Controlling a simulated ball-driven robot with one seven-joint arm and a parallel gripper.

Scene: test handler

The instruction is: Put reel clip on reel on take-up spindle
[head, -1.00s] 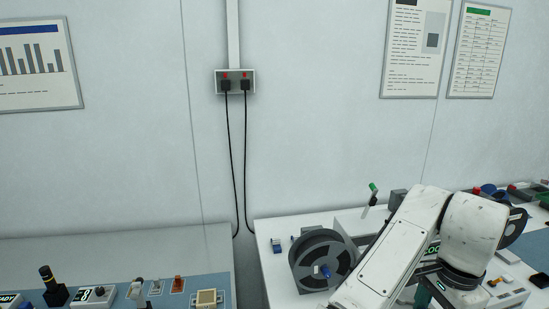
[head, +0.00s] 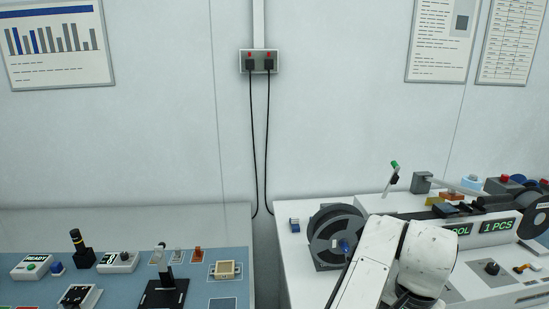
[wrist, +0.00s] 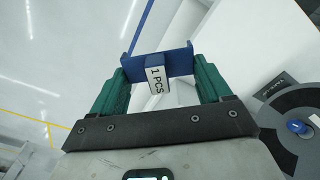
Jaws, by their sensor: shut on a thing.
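In the wrist view my gripper (wrist: 157,82) is shut on the reel clip (wrist: 181,62), a blue piece with a white "1 PCS" label, gripped at both ends between the green fingers. A dark grey reel (wrist: 280,112) with a blue hub (wrist: 298,127) lies at the right, apart from the clip, beside a dark plate that seems to read "TAKE-UP" (wrist: 275,85). In the head view a dark reel (head: 319,226) with a blue centre stands left of my arm, and another reel (head: 534,215) is cut off at the right edge. My gripper is out of the head view.
The handler's displays (head: 496,226) stand behind my arm. A blue-matted bench (head: 205,292) with several fixtures is at left, with a gap between. Pale floor shows left in the wrist view.

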